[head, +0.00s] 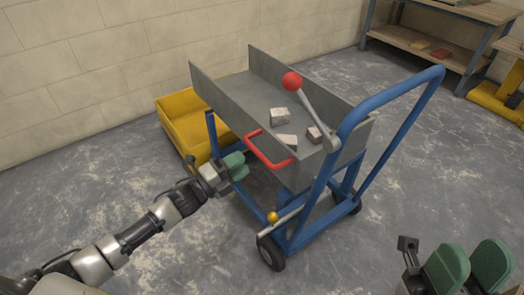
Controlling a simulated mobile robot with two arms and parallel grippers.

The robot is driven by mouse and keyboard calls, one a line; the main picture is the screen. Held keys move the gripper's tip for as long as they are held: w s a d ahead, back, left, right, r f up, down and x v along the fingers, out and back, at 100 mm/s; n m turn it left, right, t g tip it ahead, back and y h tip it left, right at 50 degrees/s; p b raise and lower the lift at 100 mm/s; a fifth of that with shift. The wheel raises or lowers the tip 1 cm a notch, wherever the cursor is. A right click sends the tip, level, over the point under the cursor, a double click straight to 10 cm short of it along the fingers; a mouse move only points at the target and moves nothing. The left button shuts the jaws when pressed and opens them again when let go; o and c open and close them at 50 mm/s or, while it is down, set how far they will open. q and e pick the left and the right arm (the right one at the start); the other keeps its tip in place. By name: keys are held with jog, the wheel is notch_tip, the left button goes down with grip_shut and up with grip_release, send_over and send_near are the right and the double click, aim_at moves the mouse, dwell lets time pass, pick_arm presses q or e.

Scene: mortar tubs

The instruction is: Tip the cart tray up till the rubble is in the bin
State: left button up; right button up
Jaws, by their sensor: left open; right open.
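The grey cart tray (245,95) sits level on a blue cart frame (318,205). Several rubble pieces (279,116) lie in it near the handle end. A red handle (268,155) sticks out from the tray's near side, and a lever with a red knob (292,81) rises at the push-bar end. The yellow bin (182,124) stands on the floor beyond the tray's far left end, partly hidden by the cart. My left gripper (238,165) is left of the red handle, open and apart from it. My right gripper (470,268) is open and empty at the lower right.
A blue push bar (405,88) rises at the cart's right. A yellow knob (272,217) sits low by the near wheel (271,252). A workbench (440,40) stands at the back right, with a yellow object (497,101) beside it. The floor in front is clear.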

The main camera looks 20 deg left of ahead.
pick_arm(q)
jog(key=b+x, duration=0.1)
jog(key=x, duration=0.7)
jog(key=shift+b, duration=0.4)
jog(key=shift+w+f, duration=0.1)
grip_shut()
